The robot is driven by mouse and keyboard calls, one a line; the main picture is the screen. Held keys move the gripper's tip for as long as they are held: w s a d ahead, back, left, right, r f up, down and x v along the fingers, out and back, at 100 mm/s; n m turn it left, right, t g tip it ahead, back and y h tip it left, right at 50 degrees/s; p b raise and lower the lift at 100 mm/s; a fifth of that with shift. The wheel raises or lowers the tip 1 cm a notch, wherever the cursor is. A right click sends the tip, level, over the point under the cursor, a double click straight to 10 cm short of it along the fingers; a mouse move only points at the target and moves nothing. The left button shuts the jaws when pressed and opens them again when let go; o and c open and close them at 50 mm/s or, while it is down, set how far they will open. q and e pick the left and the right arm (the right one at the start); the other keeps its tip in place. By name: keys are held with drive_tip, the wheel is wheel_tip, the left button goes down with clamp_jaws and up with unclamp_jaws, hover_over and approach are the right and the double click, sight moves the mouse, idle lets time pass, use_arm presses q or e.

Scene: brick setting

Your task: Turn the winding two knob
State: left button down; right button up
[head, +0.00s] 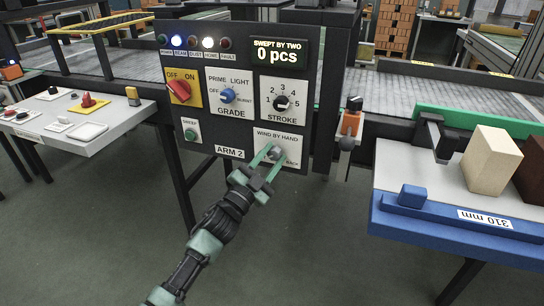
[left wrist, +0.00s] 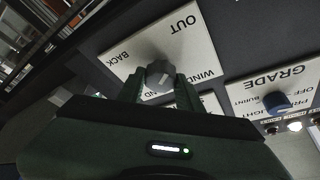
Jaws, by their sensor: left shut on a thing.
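The grey winding knob (head: 276,153) sits on a white plate (head: 291,137) marked WIND BY HAND and BACK, low on the dark ARM 2 panel. My left gripper (head: 270,160) reaches up to it and is shut on it, one finger on each side. In the left wrist view the knob (left wrist: 158,73) shows between the fingertips, and its plate also reads OUT. The lower part of the knob is hidden by the gripper. My right gripper is not in view.
The panel also carries a red OFF/ON switch (head: 179,91), a blue GRADE knob (head: 228,95), a black STROKE knob (head: 283,102) and a green SWEEP button (head: 190,135). The display (head: 275,52) reads 0 pcs. An orange device (head: 350,124) hangs right of the panel.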

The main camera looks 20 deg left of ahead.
use_arm(q)
drive_tip(key=c, duration=0.9)
unclamp_jaws()
drive_tip(key=shift+c, duration=0.2)
drive_tip(key=shift+s, duration=0.1)
drive_tip(key=shift+s+a+f, duration=0.1)
drive_tip(key=shift+s+f, duration=0.1)
drive_tip(key=shift+s, duration=0.05)
drive_tip(key=v, duration=0.7)
drive_tip(key=shift+p, duration=0.35)
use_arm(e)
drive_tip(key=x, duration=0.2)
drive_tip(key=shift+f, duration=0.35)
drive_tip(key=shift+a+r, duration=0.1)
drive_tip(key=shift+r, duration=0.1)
